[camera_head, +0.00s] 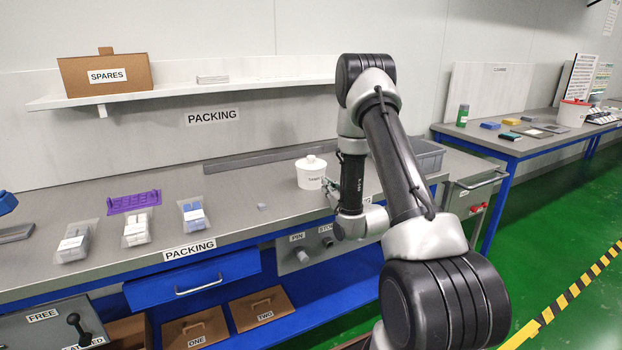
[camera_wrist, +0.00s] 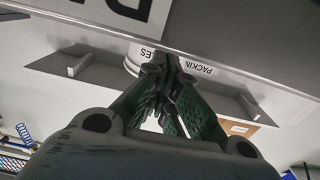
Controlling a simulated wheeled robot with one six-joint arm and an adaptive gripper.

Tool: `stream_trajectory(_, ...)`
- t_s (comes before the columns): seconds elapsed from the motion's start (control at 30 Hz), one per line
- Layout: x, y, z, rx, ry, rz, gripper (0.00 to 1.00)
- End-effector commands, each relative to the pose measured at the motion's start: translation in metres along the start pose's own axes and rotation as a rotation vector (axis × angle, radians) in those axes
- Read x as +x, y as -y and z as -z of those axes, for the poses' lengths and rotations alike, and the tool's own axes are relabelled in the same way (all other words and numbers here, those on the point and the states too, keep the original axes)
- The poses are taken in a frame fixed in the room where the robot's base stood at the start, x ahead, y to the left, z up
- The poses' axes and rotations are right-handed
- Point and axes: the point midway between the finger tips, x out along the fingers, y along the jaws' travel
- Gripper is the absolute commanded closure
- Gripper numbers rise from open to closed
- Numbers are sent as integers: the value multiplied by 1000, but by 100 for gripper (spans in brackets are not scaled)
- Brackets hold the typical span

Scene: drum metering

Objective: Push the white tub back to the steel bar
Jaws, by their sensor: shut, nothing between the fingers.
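My gripper (camera_head: 329,186) is at the tub's front right, partly hidden by my arm. In the wrist view my gripper (camera_wrist: 168,62) has its green fingers together and empty. A part of the white tub (camera_wrist: 137,57) shows just past the fingertips, mostly hidden by them. Whether they touch it I cannot tell.
A small grey block (camera_head: 262,206) lies left of the tub. Bagged parts (camera_head: 137,227) and a purple rack (camera_head: 134,202) are farther left. A grey bin (camera_head: 426,155) stands to the right, behind my arm. A shelf (camera_head: 200,91) hangs above the bench.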

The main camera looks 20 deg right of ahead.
Motion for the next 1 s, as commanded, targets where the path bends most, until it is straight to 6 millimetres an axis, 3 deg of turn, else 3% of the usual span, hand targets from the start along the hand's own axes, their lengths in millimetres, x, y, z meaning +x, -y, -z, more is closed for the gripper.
stream_trajectory(1.0, 45, 0, 0, 0, 0, 0, 100)
